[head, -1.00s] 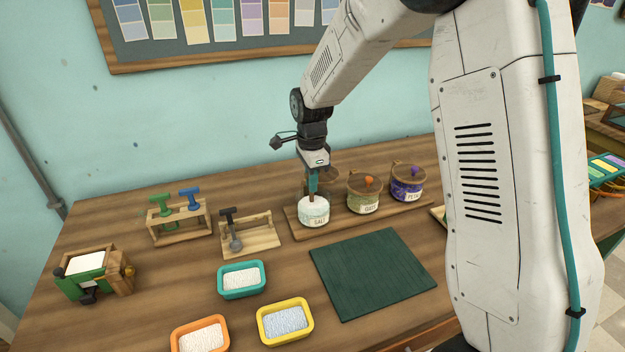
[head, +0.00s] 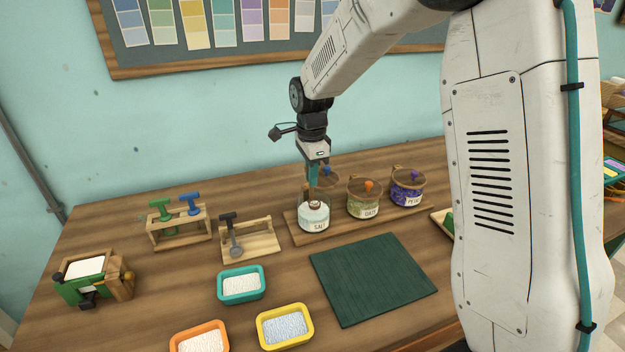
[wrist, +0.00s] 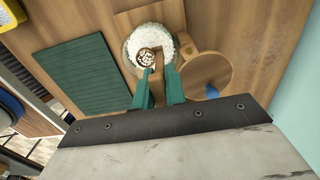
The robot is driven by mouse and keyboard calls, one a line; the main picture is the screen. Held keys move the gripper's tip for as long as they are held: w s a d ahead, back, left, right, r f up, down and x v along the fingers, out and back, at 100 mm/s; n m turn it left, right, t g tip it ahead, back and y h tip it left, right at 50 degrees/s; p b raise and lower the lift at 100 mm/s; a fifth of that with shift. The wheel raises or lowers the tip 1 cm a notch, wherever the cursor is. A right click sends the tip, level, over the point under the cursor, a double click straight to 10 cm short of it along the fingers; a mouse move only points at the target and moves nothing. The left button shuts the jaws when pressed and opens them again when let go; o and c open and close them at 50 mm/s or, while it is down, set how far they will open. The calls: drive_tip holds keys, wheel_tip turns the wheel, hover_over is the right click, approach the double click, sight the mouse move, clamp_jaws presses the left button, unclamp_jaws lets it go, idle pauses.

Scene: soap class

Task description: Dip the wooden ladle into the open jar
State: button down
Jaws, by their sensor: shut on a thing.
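The open glass jar labelled SALT (head: 314,219) stands at the left end of a wooden board and holds white grains. My gripper (head: 313,184) is above it, shut on the handle of the wooden ladle (head: 315,205). In the wrist view the green fingers (wrist: 158,88) pinch the ladle handle. The ladle's round bowl (wrist: 147,57) lies within the jar's mouth, with white grains in it and around it. I cannot tell how deep the bowl sits. A round wooden lid with a blue knob (wrist: 203,80) is right beside the jar, partly hidden in the head view.
Lidded jars labelled OATS (head: 363,201) and PETALS (head: 406,188) stand to the right on the board. A dark green mat (head: 372,276) lies in front. Teal (head: 241,285), yellow (head: 285,326) and orange (head: 199,340) trays stand nearer. A wooden stand with a grey tool (head: 250,240) is left.

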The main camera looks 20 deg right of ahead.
drive_tip(key=shift+r, duration=2.6)
